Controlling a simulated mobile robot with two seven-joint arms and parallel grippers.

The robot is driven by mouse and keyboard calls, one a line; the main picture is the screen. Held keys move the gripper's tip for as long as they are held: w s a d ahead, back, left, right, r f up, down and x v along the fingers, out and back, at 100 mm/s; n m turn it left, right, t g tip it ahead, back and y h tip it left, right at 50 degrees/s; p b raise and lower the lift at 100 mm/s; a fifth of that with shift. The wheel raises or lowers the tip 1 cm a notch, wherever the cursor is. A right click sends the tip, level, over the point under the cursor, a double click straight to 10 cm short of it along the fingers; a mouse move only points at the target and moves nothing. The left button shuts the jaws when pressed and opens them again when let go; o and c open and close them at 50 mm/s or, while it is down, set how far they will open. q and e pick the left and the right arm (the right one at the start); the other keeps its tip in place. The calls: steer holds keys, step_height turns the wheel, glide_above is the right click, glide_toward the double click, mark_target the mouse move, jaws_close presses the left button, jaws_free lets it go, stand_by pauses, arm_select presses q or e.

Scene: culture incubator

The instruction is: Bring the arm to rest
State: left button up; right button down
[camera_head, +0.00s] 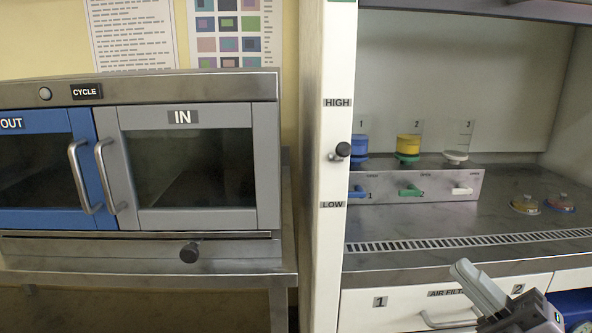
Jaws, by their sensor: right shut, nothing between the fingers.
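My right gripper (472,284) shows at the bottom right, in front of the hood's drawer fronts. It is shut, empty and clear of any object. Its arm runs off the bottom edge of the picture. My left gripper is not in view.
A steel cabinet with a blue OUT door (38,165) and a grey IN door (190,165) stands on a bench at left; both doors look closed. At right is an open hood with a slotted deck (470,240), a valve block (425,187) and two small round items (525,205).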

step_height(320, 180, down, 11)
steer(key=m+t+h, duration=0.3)
steer(key=m+h, duration=0.7)
steer(key=m, duration=0.2)
steer(key=s+a+f+m+g+h, duration=0.3)
steer(key=s+f+m+g, duration=0.3)
steer(key=f, duration=0.6)
steer(key=s+a+f+m+g+h, duration=0.2)
steer(key=s+f+m+g, duration=0.2)
steer(key=s+f+m, duration=0.55)
step_height(320, 180, up, 8)
steer(key=w+d+n+p, duration=0.1)
steer(key=n+p, duration=0.3)
steer(key=p, duration=0.9)
steer(key=shift+w+d+r+p, duration=0.15)
steer(key=shift+w+d+p, duration=0.15)
steer(key=shift+s+d+h, duration=0.1)
steer(key=shift+h, duration=0.2)
